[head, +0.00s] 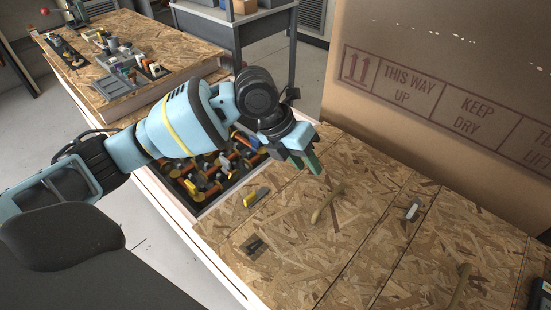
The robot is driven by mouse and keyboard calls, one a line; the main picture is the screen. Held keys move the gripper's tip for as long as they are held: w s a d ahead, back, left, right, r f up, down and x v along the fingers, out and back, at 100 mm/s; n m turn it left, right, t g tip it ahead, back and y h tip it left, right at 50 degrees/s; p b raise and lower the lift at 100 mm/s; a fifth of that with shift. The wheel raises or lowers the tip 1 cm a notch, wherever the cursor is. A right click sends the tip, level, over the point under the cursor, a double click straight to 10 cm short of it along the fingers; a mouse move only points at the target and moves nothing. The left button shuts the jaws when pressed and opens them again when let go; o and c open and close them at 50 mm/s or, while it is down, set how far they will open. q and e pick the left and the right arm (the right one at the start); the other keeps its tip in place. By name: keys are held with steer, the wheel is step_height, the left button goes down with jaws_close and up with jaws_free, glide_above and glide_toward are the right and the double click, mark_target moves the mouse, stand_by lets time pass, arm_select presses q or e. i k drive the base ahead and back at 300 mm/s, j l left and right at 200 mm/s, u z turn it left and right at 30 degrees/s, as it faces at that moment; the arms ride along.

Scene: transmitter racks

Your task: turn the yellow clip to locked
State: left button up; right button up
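A small yellow clip (256,197) with a grey part lies on the wooden board, at its left side next to the bin of parts. It is too small to tell which way it is turned. My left gripper (306,162) is above the board, up and to the right of the yellow clip and apart from it. Its fingers point down, with a green pad on one; I cannot tell how far apart they are. I see nothing held in it. My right gripper is not in view.
A black clip (254,246) and a grey-white clip (412,210) sit on the board. Two wooden handles (327,204) stick up from it. A large cardboard box (440,60) stands behind. A bin of orange and black parts (211,175) lies left. Another cluttered bench (92,90) stands at the back left.

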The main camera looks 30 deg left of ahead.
mark_target(253, 198)
steer(key=u, duration=0.9)
